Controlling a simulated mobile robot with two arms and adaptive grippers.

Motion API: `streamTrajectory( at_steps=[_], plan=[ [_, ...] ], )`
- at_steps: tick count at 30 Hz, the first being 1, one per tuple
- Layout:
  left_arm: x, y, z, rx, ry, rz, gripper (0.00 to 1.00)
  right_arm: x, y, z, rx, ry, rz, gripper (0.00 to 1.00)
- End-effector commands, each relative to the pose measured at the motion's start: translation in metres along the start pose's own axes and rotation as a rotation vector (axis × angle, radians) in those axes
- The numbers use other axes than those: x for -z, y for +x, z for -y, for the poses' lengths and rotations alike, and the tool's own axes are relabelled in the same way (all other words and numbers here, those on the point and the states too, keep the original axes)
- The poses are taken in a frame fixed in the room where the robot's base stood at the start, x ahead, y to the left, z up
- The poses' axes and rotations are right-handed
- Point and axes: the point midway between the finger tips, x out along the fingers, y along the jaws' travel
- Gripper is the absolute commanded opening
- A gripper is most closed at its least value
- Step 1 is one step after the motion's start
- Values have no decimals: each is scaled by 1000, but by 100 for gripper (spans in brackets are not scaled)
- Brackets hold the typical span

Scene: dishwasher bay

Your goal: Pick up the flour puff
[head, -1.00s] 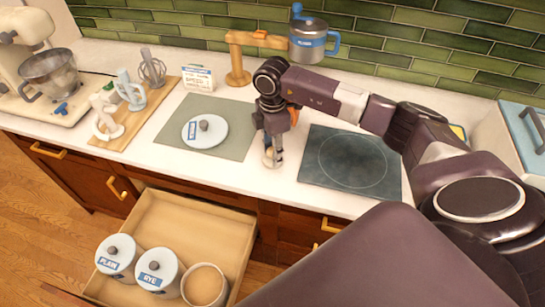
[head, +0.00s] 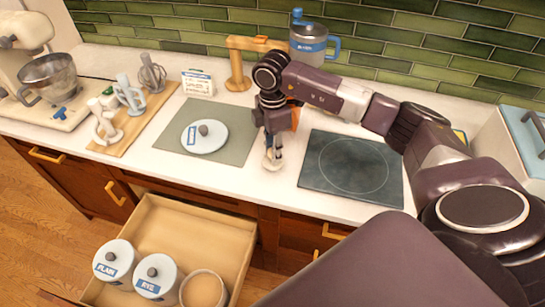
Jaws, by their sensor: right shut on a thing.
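The flour puff (head: 268,164) is a small pale, cream-coloured thing at the counter, between the grey-green mat and the dark hob plate. My right gripper (head: 273,158) points down and is shut on it. The fingers hide part of the puff, and I cannot tell whether it still touches the counter. My left gripper is not in view.
A lid (head: 205,137) lies on the mat (head: 176,148). The dark hob plate (head: 352,192) is to the right. Below, an open drawer (head: 205,226) holds lidded jars marked PLAIN (head: 114,259) and RYE (head: 154,274), plus an open jar (head: 203,291). A wooden stand (head: 240,70) is behind.

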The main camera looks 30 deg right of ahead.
Motion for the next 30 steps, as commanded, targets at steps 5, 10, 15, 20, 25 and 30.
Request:
streamTrajectory(
  at_steps=[5, 10, 15, 20, 25, 30],
  plan=[
    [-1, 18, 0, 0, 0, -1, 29, 1, -48, -4, -13, -1, -4, 0],
    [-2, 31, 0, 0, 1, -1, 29, 1, -105, -3, -15, -1, -5, 0],
    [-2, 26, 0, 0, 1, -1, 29, -1, -145, -2, -11, 2, -2, 0],
    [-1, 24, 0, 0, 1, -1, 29, -1, -164, -2, -11, 1, -2, 0],
    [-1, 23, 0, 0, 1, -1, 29, 0, -172, -1, -9, 1, -3, 0],
    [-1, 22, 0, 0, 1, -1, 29, 0, -174, -1, -8, 1, -3, 0]
  ],
)
